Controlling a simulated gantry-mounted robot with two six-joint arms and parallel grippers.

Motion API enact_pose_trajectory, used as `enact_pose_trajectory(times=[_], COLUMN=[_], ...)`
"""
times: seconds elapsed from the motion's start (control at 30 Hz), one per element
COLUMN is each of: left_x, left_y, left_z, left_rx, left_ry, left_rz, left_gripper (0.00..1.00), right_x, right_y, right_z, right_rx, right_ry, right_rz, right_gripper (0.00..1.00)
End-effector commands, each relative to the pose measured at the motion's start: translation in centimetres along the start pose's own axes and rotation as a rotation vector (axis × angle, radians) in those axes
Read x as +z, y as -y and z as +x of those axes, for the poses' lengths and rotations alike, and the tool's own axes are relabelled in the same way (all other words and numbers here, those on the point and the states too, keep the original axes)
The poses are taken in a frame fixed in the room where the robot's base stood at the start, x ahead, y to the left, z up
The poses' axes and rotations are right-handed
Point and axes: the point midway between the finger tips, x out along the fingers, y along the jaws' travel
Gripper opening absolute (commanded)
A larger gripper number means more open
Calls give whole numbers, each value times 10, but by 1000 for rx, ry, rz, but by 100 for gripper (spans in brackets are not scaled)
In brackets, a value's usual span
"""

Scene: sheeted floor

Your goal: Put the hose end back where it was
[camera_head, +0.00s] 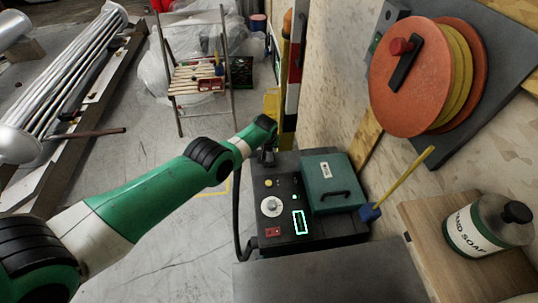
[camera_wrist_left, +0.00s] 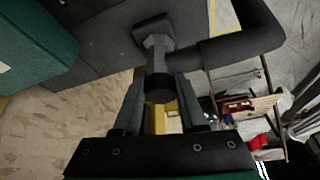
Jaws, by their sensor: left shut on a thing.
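My left gripper (camera_head: 267,157) is at the back left edge of the black machine (camera_head: 275,220); its fingertips are small and dark there. In the left wrist view, my left gripper (camera_wrist_left: 160,95) is shut on the hose end (camera_wrist_left: 158,58), a dark grey fitting with a wider foot. The thick black hose (camera_wrist_left: 240,40) bends away to the right from it. The foot is at or just over the machine's dark surface; I cannot tell if it is seated. In the head view the hose (camera_head: 238,205) hangs along the machine's left side. My right gripper is not in view.
A green box (camera_head: 325,180) with a handle sits on the machine. A blue-headed brush (camera_head: 370,213) leans at its right, near a soap bottle (camera_head: 480,225). An orange reel (camera_head: 410,85) hangs on the wall. The floor (camera_head: 170,235) left of the machine is clear.

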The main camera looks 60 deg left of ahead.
Motion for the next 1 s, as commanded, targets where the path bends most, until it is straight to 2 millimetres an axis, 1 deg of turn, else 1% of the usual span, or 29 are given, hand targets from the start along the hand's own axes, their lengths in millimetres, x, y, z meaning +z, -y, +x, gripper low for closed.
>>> enact_pose_trajectory(times=[0.03, 0.27, 0.4, 0.43, 0.5, 0.6, 0.87, 1.0], left_x=[4, 3, 5, 5, 5, 5, 5, 2], left_y=[0, 0, 0, 0, 0, 0, 0, 0], left_z=[12, 8, 13, 13, 12, 12, 11, 2], left_rx=[1, 1, 1, 0, 0, 0, 0, 0], left_ry=[-2, -2, -1, 0, 0, 0, 0, 0], left_rz=[0, 0, 0, 0, 0, 0, 0, 0], left_gripper=[0, 0, 0, 43, 55, 71, 71, 71], right_x=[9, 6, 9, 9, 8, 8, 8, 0], right_y=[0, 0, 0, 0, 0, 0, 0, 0], right_z=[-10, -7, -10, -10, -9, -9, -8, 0], right_rx=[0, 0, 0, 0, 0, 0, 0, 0], right_ry=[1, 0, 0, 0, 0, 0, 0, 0], right_rz=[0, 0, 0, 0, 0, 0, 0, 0], right_gripper=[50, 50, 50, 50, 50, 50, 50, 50])
